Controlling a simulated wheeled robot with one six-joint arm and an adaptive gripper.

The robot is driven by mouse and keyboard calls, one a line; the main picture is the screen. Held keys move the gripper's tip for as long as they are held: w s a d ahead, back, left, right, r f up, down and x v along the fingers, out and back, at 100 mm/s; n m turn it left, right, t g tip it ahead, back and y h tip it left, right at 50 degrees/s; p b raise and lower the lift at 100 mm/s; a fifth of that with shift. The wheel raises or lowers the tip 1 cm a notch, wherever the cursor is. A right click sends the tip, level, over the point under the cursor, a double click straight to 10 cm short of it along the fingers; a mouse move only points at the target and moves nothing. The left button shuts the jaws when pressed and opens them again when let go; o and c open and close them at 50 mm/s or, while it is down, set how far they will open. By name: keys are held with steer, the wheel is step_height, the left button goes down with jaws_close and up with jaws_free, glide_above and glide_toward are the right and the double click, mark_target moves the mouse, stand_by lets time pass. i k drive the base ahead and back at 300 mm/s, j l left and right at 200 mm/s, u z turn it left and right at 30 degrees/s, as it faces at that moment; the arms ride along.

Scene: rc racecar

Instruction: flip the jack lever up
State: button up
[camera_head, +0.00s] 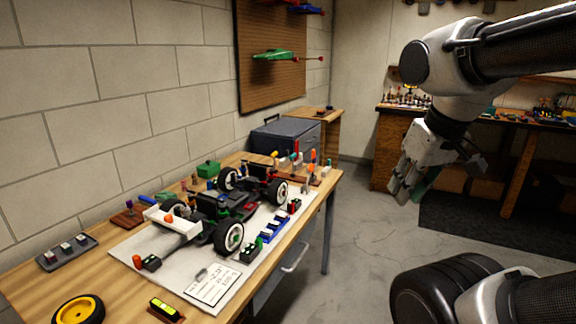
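An RC racecar (228,205) stands on a white mat (135,242) on the wooden workbench (35,295). It has black wheels with white rims and a white rear wing (180,227). I cannot make out for sure which part is the jack lever. A small orange knob (168,218) shows at the wing, and an orange cylinder (137,261) is beside a small black block near the car's rear. My gripper (408,192) hangs in the air to the right of the bench, well apart from the car, fingers pointing down. Its finger gap is too small to judge.
A yellow wheel (78,310), a grey tray (67,252) and a yellow-green level (166,309) lie near the bench's front left. Upright tools (313,160) stand at the far end by a grey toolbox (286,135).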

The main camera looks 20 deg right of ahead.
mark_target(311, 168)
steer(key=i+l+u, duration=0.2)
steer(key=l+u, duration=0.15)
steer(key=i+l+u, duration=0.2)
steer(key=l+u, duration=0.15)
steer(key=i+l, duration=0.15)
steer(key=l, duration=0.25)
steer(key=i+l+u, duration=0.15)
steer(key=l, duration=0.7)
steer(key=i+l+u, duration=0.15)
steer(key=l, duration=0.25)
steer(key=i+l, duration=0.1)
steer(key=l, duration=0.35)
steer(key=i+l, duration=0.1)
steer(key=l, duration=0.6)
steer(key=i+l, duration=0.15)
steer(key=l, duration=0.2)
steer(key=k+j+z, duration=0.2)
steer(key=j, duration=0.2)
steer(key=k+j+z, duration=0.25)
steer(key=j, duration=0.15)
steer(key=k+j+z, duration=0.2)
steer(key=k+j, duration=0.05)
steer(key=j, duration=0.1)
